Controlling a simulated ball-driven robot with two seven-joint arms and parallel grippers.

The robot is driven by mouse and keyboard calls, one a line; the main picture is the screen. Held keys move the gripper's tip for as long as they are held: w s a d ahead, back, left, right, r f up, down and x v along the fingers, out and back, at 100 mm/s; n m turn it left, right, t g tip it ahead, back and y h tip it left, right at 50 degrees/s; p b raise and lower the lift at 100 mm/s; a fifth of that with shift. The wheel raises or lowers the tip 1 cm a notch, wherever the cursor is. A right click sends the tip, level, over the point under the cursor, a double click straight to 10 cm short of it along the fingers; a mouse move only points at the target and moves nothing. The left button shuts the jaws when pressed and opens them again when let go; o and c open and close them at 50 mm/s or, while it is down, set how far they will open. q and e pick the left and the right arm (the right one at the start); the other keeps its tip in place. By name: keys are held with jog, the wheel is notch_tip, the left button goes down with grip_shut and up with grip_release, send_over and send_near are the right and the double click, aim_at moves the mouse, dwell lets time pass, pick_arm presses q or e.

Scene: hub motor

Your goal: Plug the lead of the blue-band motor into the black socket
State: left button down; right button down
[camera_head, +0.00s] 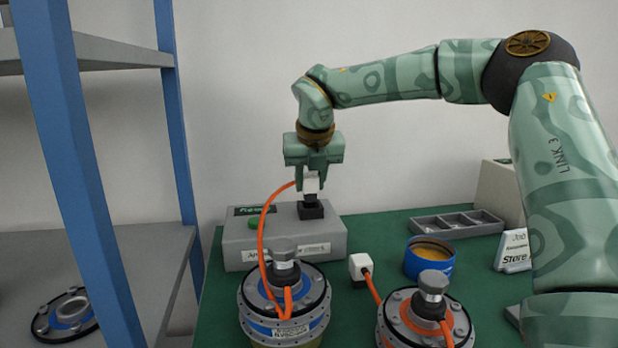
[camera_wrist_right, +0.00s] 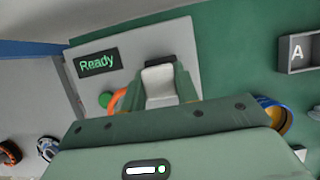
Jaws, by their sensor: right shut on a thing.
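The blue-band motor (camera_head: 285,312) stands on the green bench, its orange lead (camera_head: 263,228) looping up to a white plug (camera_head: 311,184). My right gripper (camera_head: 311,176) is shut on this plug, pointing down directly over the black socket (camera_head: 311,209) on top of the grey test box (camera_head: 285,242). The plug's lower end is at the socket's top; whether it is seated inside I cannot tell. In the right wrist view the plug (camera_wrist_right: 159,84) sits between the fingers, with the dark socket (camera_wrist_right: 158,60) partly hidden behind it. My left gripper is out of view.
A second motor (camera_head: 425,318) stands to the right, its lead ending in a loose white plug (camera_head: 359,268). Behind it are a blue tub (camera_head: 430,259) and a grey compartment tray (camera_head: 457,224). The box display (camera_wrist_right: 98,64) reads "Ready". A blue-post shelf (camera_head: 88,180) is left.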

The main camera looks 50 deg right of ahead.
jog(key=shift+f, duration=0.1)
jog(key=shift+f, duration=0.45)
jog(key=shift+f+b, duration=0.25)
jog(key=shift+b, duration=0.2)
jog(key=shift+r, duration=0.1)
jog(key=shift+s+a+f, duration=0.1)
jog(key=shift+s+f, duration=0.05)
jog(key=shift+f, duration=0.05)
dwell(1.1)
jog(key=shift+s+a+f+b, duration=0.15)
jog(key=shift+f+b, duration=0.1)
jog(key=shift+b, duration=0.15)
dwell(0.9)
jog(key=c, duration=1)
grip_release()
jog(key=shift+o, duration=0.2)
jog(key=shift+r, duration=0.1)
